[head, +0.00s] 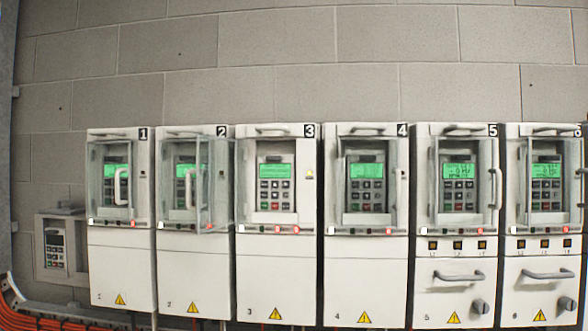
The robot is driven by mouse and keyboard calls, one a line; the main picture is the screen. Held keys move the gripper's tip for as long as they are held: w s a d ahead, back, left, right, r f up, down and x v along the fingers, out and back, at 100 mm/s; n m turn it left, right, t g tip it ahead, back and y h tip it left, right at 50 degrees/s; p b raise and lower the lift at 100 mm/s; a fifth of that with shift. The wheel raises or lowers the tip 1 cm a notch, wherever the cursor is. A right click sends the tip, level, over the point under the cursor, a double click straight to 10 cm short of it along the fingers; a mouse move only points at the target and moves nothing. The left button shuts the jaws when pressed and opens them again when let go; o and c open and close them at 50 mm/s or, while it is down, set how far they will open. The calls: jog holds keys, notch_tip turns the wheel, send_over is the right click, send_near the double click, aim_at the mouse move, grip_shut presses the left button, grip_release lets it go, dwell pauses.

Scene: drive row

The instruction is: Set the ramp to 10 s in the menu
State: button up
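A row of white drive cabinets, numbered 1 to 6, stands against the wall in the head view. Each has a green-lit display above a keypad: drive 1 (117,171), drive 2 (186,170), drive 3 (270,171), drive 4 (366,171), drive 5 (459,171) and drive 6 (546,171). The display text is too small to read, so I cannot tell any ramp value or menu page. Drive 2's clear door (204,185) appears to stand ajar. Drive 3's keypad (276,195) looks uncovered. My gripper is not in view.
A small grey box with a handheld-size keypad unit (54,250) is on the wall at far left. Orange cables (25,318) run along the lower left. Handles (458,275) and rotary knobs (481,306) stick out from drives 5 and 6. The block wall above is bare.

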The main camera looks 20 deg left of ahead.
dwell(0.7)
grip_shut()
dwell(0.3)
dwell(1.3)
